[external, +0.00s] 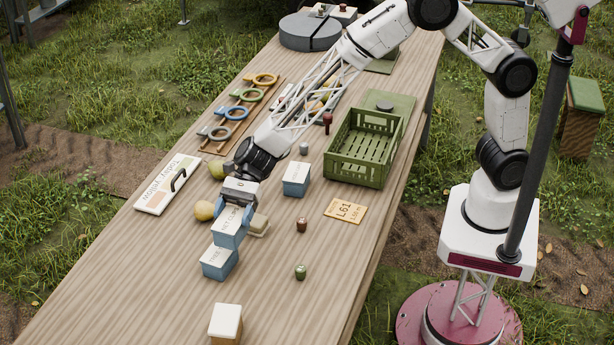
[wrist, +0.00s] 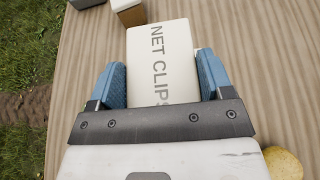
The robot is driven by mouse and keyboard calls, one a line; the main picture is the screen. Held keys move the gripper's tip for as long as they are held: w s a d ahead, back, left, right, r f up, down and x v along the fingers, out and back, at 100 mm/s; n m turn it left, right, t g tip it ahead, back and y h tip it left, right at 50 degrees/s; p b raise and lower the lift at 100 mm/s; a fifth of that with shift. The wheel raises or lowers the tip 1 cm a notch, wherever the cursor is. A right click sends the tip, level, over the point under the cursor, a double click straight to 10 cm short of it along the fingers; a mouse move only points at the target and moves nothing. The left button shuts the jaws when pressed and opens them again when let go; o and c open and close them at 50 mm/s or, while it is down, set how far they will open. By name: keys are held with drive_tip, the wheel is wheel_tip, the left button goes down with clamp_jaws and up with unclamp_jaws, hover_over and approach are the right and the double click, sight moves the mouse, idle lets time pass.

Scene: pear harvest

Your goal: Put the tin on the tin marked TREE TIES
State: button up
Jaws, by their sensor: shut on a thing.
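My gripper (external: 232,208) is shut on a blue tin with a white lid marked NET CLIPS (external: 229,228). In the wrist view the blue fingers of my gripper (wrist: 162,82) stand on both sides of the NET CLIPS tin (wrist: 160,58), its lid facing the camera. A second blue tin, its label reading TREE and partly hidden, is the TREE TIES tin (external: 218,265). It stands upright on the table, just below the held tin in the external view. The held tin overlaps its far edge in the picture; I cannot tell whether they touch.
A white-topped brown box (external: 226,322) stands nearer the front. A green crate (external: 352,170), pears (external: 204,211) and an L61 card (external: 345,210) are around.

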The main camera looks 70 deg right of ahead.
sight(219, 219)
drive_tip(key=shift+w+a+f, duration=0.1)
drive_tip(key=shift+w+a, duration=0.6)
drive_tip(key=shift+w, duration=0.15)
drive_tip(key=shift+w+a+f, duration=0.1)
drive_tip(key=shift+w+a, duration=0.55)
drive_tip(key=shift+w, duration=0.2)
drive_tip(key=shift+f, duration=1.7)
drive_tip(key=shift+f, duration=0.15)
drive_tip(key=o, duration=1.1)
drive_tip(key=shift+c, duration=0.2)
drive_tip(key=shift+d+r, duration=0.2)
drive_tip(key=v, duration=1.1)
drive_tip(key=shift+d+r, duration=0.2)
drive_tip(key=shift+d, duration=0.1)
